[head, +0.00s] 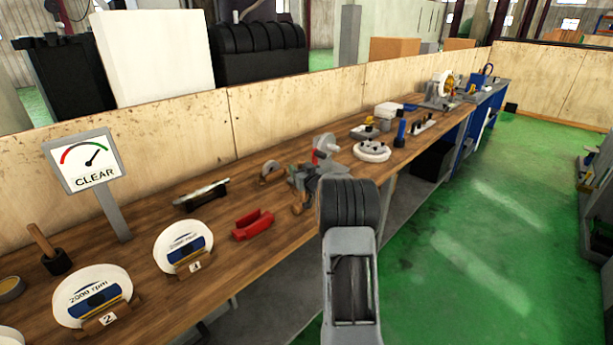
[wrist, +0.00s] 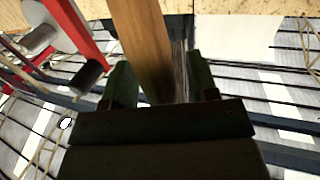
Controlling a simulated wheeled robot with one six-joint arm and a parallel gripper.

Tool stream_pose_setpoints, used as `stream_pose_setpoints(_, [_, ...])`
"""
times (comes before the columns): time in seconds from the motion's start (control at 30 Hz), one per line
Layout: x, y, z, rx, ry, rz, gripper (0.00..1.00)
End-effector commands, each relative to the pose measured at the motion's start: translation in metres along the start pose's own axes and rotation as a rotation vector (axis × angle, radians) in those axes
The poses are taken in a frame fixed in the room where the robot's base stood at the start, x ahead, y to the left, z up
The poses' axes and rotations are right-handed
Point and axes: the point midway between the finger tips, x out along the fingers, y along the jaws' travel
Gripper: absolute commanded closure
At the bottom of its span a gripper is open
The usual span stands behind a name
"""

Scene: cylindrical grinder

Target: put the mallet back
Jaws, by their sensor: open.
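A mallet (head: 56,262) with a dark head and a wooden handle stands at the far left of the bench in the head view, handle up and tilted left. My gripper (wrist: 159,65) is open in the wrist view, a dark finger on each side. A wooden bar (wrist: 142,40) runs from the top edge down between the fingers; its ends are hidden, and I cannot tell whether it is a handle or whether the fingers touch it. In the head view my arm reaches over the bench's front edge, and the gripper is hard to make out among grey parts.
The wooden bench (head: 215,215) carries a gauge sign reading CLEAR (head: 85,162), numbered wheels (head: 92,297) (head: 184,247), a red block (head: 253,224) and a round white disc (head: 372,151). A plywood wall (head: 170,150) runs behind it. Green floor (head: 480,240) is clear at right.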

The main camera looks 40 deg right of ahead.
Motion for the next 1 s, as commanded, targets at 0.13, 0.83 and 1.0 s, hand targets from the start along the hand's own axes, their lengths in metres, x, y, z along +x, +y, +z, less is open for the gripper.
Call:
stream_pose_setpoints(0.13, [-0.023, 0.001, 0.001, -0.001, 0.000, 0.002, 0.46])
stream_pose_setpoints(0.83, [-0.117, 0.000, 0.000, -0.001, -0.002, 0.001, 0.46])
stream_pose_setpoints(1.0, [-0.117, -0.021, -0.007, -0.024, -0.076, 0.045, 0.46])
